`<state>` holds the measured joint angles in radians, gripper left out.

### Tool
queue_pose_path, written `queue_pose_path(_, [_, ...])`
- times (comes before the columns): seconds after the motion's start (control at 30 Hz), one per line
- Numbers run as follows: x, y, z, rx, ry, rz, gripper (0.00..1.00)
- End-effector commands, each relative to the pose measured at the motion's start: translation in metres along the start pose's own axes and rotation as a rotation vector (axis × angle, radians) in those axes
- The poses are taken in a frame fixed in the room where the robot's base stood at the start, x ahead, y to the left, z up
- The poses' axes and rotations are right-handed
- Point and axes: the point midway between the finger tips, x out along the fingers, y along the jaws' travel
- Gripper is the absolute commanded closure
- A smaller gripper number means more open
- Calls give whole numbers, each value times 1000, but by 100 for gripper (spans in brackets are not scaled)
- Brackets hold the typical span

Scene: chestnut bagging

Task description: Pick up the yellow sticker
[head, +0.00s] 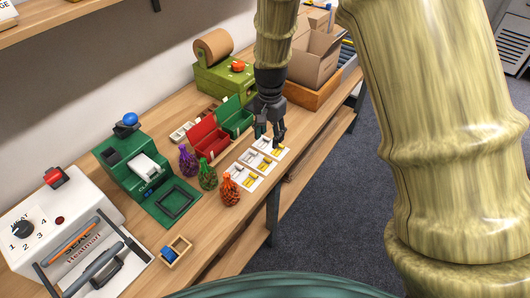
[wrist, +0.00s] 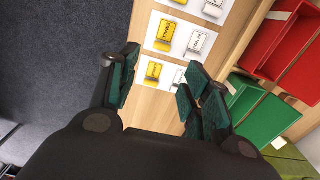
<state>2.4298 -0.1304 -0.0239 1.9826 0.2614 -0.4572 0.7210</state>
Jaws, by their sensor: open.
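Three white cards lie in a row along the bench's front edge, each with a yellow sticker and a white one. In the head view the yellow stickers are the near one (head: 249,183), the middle one (head: 264,166) and the far one (head: 278,152). In the wrist view one yellow sticker (wrist: 153,73) shows between my fingers, with a white sticker (wrist: 180,77) beside it. Another yellow sticker (wrist: 166,33) lies beyond. My gripper (head: 269,136) is open and empty, pointing down above the far card; it also shows in the wrist view (wrist: 160,88).
Red box (head: 209,137) and green box (head: 235,117) stand behind the cards. Purple (head: 188,161), green (head: 207,177) and orange (head: 230,191) net bags stand left of them. A cardboard box (head: 313,55) stands at the far end. Open floor lies beyond the front edge.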

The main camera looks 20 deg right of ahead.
Motion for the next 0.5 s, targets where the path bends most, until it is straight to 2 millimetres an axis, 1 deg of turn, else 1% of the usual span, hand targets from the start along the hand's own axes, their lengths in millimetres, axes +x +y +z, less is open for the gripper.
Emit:
queue_pose_path(0.13, [11, 4, -3, 8, -4, 3, 52])
queue_pose_path(0.3, [32, 12, -7, 20, -3, 3, 52])
queue_pose_path(0.5, [50, 13, -9, 23, -2, 2, 52])
